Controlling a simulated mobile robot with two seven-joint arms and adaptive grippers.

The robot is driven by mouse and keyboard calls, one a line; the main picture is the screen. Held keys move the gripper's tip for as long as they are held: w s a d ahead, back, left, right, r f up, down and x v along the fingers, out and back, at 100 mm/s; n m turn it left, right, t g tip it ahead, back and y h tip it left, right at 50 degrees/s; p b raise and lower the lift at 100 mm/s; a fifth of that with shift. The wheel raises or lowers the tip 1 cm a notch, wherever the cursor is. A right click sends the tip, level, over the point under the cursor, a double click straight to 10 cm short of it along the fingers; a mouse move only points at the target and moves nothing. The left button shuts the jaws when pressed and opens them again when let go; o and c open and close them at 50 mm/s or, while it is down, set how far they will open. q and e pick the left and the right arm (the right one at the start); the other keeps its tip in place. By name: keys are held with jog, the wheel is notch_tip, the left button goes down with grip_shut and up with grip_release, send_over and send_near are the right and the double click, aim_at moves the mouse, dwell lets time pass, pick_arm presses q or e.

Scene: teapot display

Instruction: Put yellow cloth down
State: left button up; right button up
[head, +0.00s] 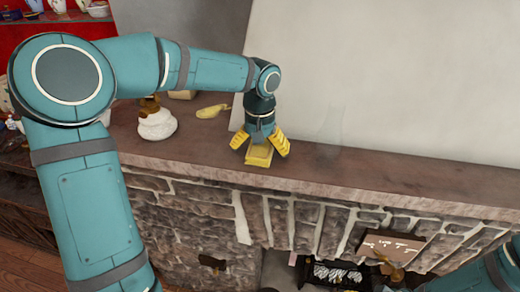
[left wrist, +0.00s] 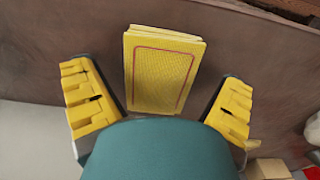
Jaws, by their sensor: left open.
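The yellow cloth (head: 258,156) lies on the stone mantel (head: 360,172), near its front edge. In the left wrist view the cloth (left wrist: 162,68) is a flat, folded-looking yellow stack with a thin red border line. My left gripper (head: 260,144) points down over it with its yellow fingers spread open. In the left wrist view the cloth shows between the two fingers, with a gap on each side. Part of my right arm shows at the lower right of the head view; its gripper is not in view.
A white lumpy object with a brown top (head: 157,120) and a yellow curved item (head: 213,111) stand on the mantel to the left. A large pale panel (head: 390,80) rises behind. The mantel to the right is largely clear, apart from a faint transparent shape (head: 333,125).

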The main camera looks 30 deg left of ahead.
aim_at(260, 150)
pick_arm(q)
notch_tip(260, 150, up, 12)
jog(key=shift+f+p, duration=0.15)
jog(key=shift+p, duration=0.3)
dwell(0.4)
